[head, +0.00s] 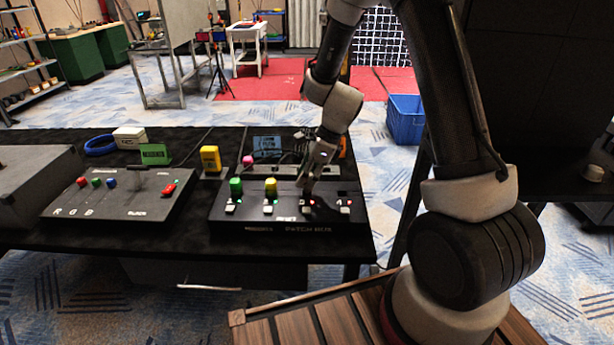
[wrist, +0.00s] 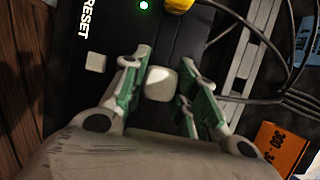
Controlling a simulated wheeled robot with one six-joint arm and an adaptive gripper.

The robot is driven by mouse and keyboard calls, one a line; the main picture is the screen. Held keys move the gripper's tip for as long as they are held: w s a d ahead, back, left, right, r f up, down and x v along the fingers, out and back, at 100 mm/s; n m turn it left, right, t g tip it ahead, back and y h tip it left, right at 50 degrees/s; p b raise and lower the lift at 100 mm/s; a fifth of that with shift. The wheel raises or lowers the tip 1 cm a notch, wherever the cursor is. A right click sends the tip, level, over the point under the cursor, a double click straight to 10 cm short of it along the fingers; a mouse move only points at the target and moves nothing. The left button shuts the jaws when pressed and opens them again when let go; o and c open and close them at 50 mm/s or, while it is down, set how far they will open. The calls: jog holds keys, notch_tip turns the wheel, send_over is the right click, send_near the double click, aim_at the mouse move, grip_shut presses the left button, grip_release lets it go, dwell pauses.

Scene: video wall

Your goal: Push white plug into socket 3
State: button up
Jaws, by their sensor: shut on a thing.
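My gripper (head: 309,188) is lowered at the patch box (head: 285,226), over the third position from the left. In the wrist view the green-padded fingers of my gripper (wrist: 164,95) are on both sides of the white plug (wrist: 161,84) and shut on it. In the head view the fingers hide the plug. A green plug (head: 236,186) and a yellow plug (head: 271,187) stand in the first two positions, with green lights by them. The third and fourth positions show red lights. I cannot tell whether the white plug is seated in socket 3.
Cables (wrist: 265,45) run behind the box. A pink plug (head: 248,160) stands behind it. A yellow block (head: 210,158) and a control box with coloured knobs (head: 120,200) are to the left. A blue crate (head: 405,120) is on the floor.

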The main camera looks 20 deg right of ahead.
jog(key=shift+f, duration=1.25)
jog(key=o, duration=1.6)
jog(key=shift+r, duration=0.15)
jog(key=shift+r, duration=3.4)
